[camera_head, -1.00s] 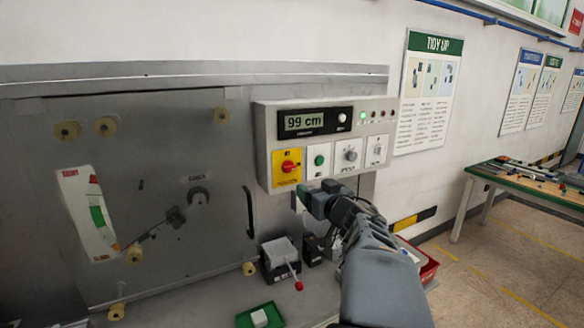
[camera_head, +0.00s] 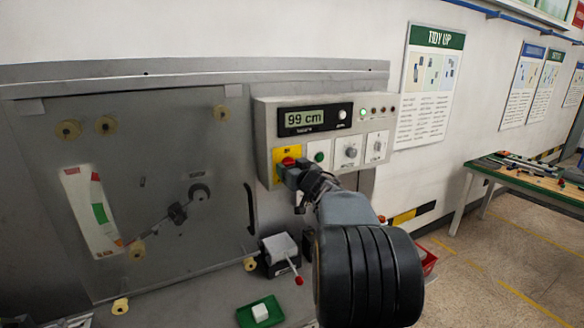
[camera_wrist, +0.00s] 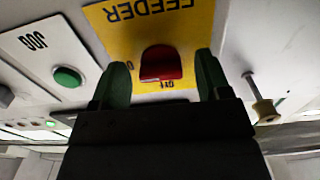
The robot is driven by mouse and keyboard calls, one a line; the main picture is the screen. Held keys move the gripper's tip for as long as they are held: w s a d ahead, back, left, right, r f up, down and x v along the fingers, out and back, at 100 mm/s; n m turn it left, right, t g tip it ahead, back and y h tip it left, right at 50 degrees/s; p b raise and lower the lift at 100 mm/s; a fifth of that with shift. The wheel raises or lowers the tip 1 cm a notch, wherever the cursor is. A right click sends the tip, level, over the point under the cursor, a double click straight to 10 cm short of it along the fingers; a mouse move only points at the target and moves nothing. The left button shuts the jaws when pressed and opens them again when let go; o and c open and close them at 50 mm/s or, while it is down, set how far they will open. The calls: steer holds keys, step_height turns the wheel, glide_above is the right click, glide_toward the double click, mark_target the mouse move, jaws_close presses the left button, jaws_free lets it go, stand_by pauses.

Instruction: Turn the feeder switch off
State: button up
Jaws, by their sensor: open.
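The feeder switch (camera_wrist: 160,64) is a red knob on a yellow plate (camera_wrist: 112,20) marked FEEDER, seen upside down in the wrist view. My gripper (camera_wrist: 162,78) is open, with one green finger on each side of the red knob. I cannot tell whether either finger touches it. In the head view my gripper (camera_head: 291,170) is at the yellow plate (camera_head: 283,154) on the grey control box (camera_head: 262,130) and hides most of it; a bit of the red switch (camera_head: 288,161) shows above it.
A green JOG button (camera_wrist: 67,77) is left of the switch in the wrist view. Below are a red-tipped lever (camera_head: 298,280) and a green tray (camera_head: 246,318) with a white block. A tool table (camera_head: 530,178) stands far right.

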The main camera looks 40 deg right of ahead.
steer(key=shift+w, duration=0.15)
steer(key=c, duration=0.9)
steer(key=shift+n, duration=0.3)
steer(key=shift+d+r+n+b, duration=0.1)
steer(key=shift+n+b, duration=1.7)
steer(key=shift+n, duration=2.5)
steer(key=shift+d+r+n+b, duration=0.1)
steer(key=shift+n+b, duration=1.65)
steer(key=shift+n, duration=2.55)
